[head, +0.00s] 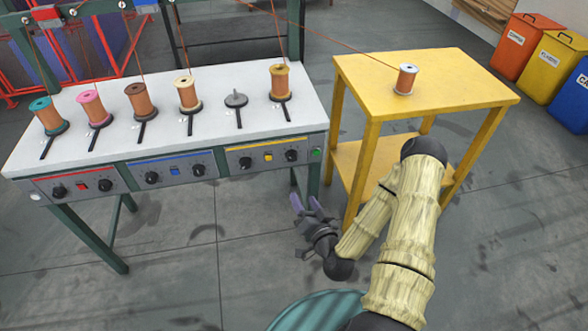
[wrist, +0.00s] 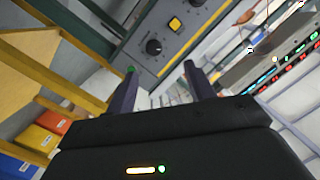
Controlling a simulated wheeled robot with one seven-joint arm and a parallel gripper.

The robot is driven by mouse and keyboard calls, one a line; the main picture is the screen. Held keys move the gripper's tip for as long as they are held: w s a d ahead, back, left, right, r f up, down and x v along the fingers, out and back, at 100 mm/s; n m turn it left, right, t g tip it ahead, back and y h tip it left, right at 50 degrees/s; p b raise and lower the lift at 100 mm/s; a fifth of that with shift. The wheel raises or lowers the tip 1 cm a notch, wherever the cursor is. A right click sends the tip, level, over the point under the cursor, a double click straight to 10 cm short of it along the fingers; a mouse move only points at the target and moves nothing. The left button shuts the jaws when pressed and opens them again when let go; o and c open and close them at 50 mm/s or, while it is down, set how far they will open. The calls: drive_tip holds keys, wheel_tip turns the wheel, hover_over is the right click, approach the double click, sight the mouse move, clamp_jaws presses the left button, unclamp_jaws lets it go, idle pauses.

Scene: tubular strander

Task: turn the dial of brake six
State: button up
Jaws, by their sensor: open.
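The dial at the right end of the control panel (head: 291,156), a black knob beside the yellow switch (head: 268,157), fits brake six by its place in the row; I cannot read its label. The wrist view shows this dial (wrist: 153,47) ahead of the jaws, slightly above the gap between the fingertips. My gripper (head: 307,203) is open and empty, below and in front of the panel's right end. It also shows in the wrist view (wrist: 160,70), apart from the dial. The left finger's tip in that view is close in line with a green button (wrist: 131,69).
The white-topped bench (head: 225,121) carries several wire spools and one bare spindle (head: 235,99). A yellow table (head: 440,80) with a copper spool (head: 406,78) stands right of the bench, near my arm. Coloured bins (head: 522,45) stand at the back right. Floor before the bench is clear.

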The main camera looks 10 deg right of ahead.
sight(293, 159)
drive_tip(key=shift+s+d+f+m+t+h, duration=0.15)
drive_tip(key=shift+d+m+t+h, duration=0.1)
drive_tip(key=shift+d+m+h, duration=0.2)
drive_tip(key=shift+s+d+f+m+t+h, duration=0.15)
drive_tip(key=shift+d+m+t+h, duration=0.15)
drive_tip(key=shift+m, duration=0.25)
drive_tip(key=shift+a+r, duration=0.1)
drive_tip(key=w, duration=1.1)
drive_tip(key=w+a, duration=0.1)
drive_tip(key=w, duration=0.5)
drive_tip(key=shift+w+b, duration=0.2)
drive_tip(key=shift+b, duration=0.15)
drive_tip(key=c, duration=1)
